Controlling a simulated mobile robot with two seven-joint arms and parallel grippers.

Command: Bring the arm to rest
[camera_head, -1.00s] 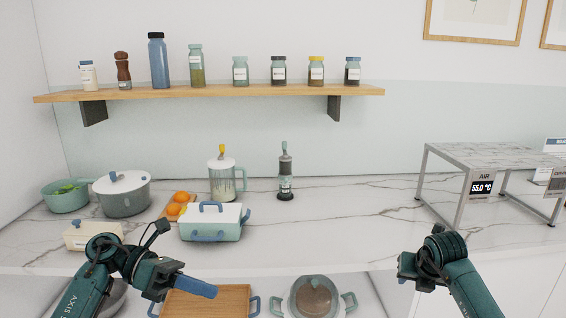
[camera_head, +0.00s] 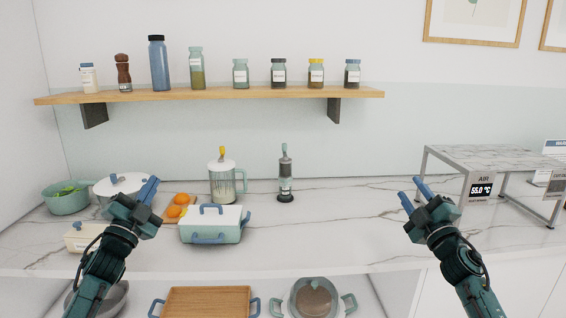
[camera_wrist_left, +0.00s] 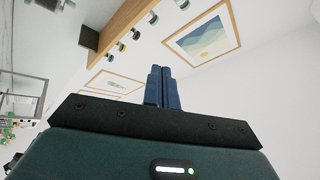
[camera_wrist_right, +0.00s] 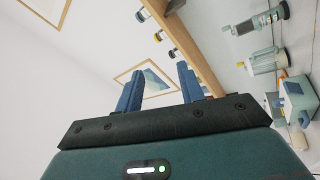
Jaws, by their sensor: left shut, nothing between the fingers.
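My left gripper (camera_head: 148,190) is raised above the left part of the counter, in front of the white-lidded pot in the head view. Its two blue fingers (camera_wrist_left: 163,87) are together and empty in the left wrist view. My right gripper (camera_head: 412,194) is raised over the right part of the counter, left of the metal stand. Its blue fingers (camera_wrist_right: 158,90) stand apart with nothing between them in the right wrist view. Both grippers point up and away from me, and neither touches anything that I can see.
A metal stand (camera_head: 480,157) is at the right. A shelf (camera_head: 215,94) holds several jars. The middle counter is clear.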

